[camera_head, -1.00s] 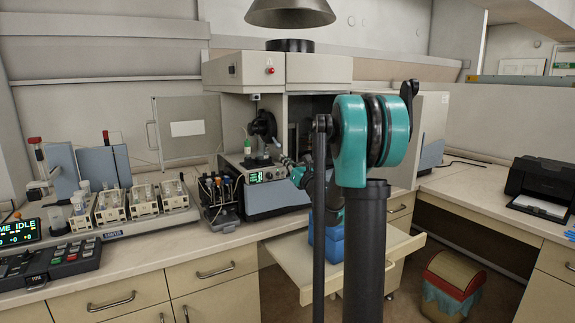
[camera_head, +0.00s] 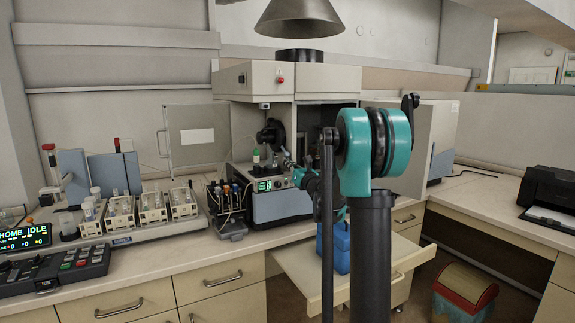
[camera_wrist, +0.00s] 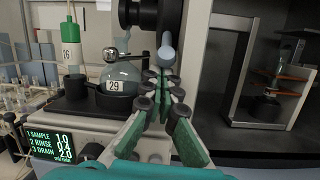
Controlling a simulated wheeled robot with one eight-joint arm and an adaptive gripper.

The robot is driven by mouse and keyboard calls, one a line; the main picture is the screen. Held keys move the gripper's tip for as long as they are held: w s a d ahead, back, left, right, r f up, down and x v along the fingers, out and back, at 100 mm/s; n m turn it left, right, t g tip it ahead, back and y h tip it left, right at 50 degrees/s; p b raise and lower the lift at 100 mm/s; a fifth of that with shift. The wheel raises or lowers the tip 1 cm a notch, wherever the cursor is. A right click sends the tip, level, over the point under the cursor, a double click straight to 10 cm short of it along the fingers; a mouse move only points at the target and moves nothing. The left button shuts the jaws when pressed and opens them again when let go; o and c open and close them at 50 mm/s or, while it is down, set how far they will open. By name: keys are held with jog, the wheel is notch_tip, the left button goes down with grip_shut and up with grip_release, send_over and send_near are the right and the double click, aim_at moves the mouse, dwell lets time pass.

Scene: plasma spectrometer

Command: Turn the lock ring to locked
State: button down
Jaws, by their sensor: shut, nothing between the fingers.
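The black round mount (camera_wrist: 140,12) at the top of the wrist view appears to hold the lock ring; it also shows in the open instrument bay in the head view (camera_head: 270,132). A rounded grey peg (camera_wrist: 166,50) stands out below and right of it. My gripper (camera_wrist: 162,80) is just below this peg, its green-padded fingers converging at the tips with nothing held. I cannot tell whether the tips touch the peg. A glass chamber labelled 29 (camera_wrist: 122,78) sits left of the fingers. In the head view my arm partly hides the gripper.
A green-and-white bottle labelled 26 (camera_wrist: 69,48) stands left of the chamber. A lit display (camera_wrist: 50,133) is below it. The open door (camera_head: 190,135) stands left of the bay. A pump with tubes (camera_head: 228,205) and an open drawer (camera_head: 300,275) are nearby.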

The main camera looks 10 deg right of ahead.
aim_at(291, 132)
jog(key=shift+s+d+r+g+h, duration=0.1)
jog(key=shift+s+r+g+h, duration=0.1)
jog(key=shift+s+r+g, duration=0.3)
jog(key=shift+s+d+r+g+h, duration=0.1)
jog(key=shift+s+r+g+h, duration=0.1)
jog(key=shift+r+g, duration=0.45)
jog(key=shift+s+d+r+g+h, duration=0.1)
jog(key=shift+s+r+g+h, duration=0.2)
jog(key=shift+r, duration=0.45)
jog(key=r, duration=0.1)
jog(key=r+g, duration=0.1)
jog(key=g, duration=0.1)
jog(key=shift+s+d+r+h, duration=0.1)
jog(key=shift+s+r+h, duration=0.2)
jog(key=shift+r, duration=0.1)
jog(key=shift+r+g, duration=0.25)
jog(key=shift+r, duration=1.2)
jog(key=shift+w+r, duration=0.2)
jog(key=shift+r, duration=1.15)
jog(key=shift+r, duration=0.1)
